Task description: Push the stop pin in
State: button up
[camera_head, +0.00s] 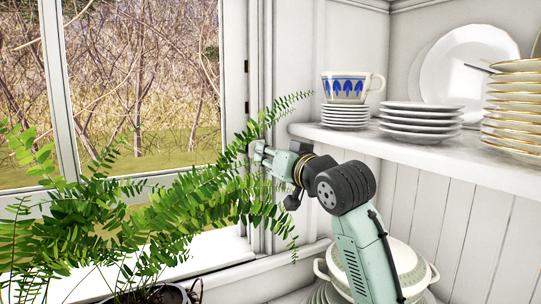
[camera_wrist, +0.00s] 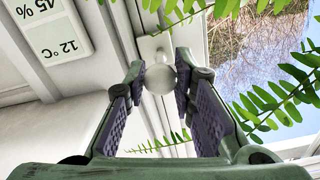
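In the wrist view a white round knob (camera_wrist: 160,79), which looks like the head of the stop pin, sits on the white window frame. My gripper (camera_wrist: 161,68) has its two purple-padded fingers spread apart, one on each side of the knob in the picture. I cannot tell whether the knob is between the fingertips or just beyond them, or how far the pin sticks out. In the head view my gripper (camera_head: 258,152) is at the right side of the window frame, partly behind fern fronds. The stop pin cannot be made out there.
A fern (camera_head: 180,215) fills the lower left, its fronds reaching my gripper. A white shelf (camera_head: 450,160) at right holds a blue-patterned cup (camera_head: 347,88) and stacked plates (camera_head: 515,105). Below it are a bowl (camera_head: 405,265) and plates. A thermometer display (camera_wrist: 55,35) shows in the wrist view.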

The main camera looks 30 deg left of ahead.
grip_shut()
